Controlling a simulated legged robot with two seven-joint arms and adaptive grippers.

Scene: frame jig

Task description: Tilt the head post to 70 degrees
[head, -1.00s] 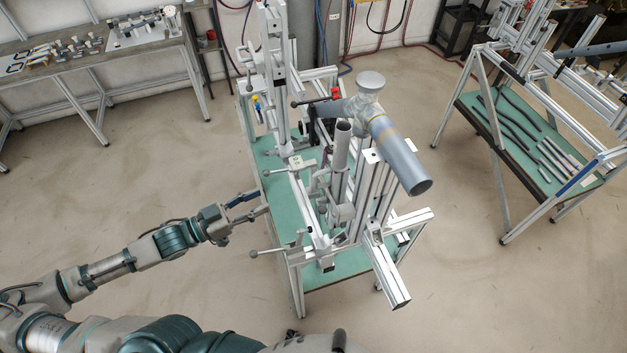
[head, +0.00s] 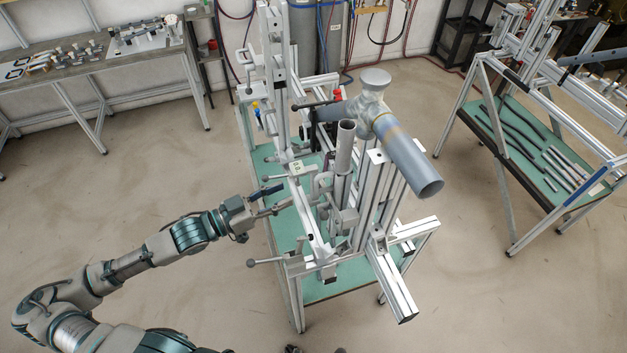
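The frame jig (head: 317,236) stands on a green-topped bench in the middle of the head view. It has several aluminium posts. A tall post (head: 272,75) rises at its far left and a shorter pair of posts (head: 377,195) stands on the right. I cannot tell for sure which is the head post. My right gripper is out of view.
A thick grey tube (head: 409,163) juts over the jig's right side. A ball-ended lever (head: 265,262) sticks out at the front left. A side table with tools (head: 90,68) stands back left, a rack (head: 505,175) at right. The floor on the left is clear.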

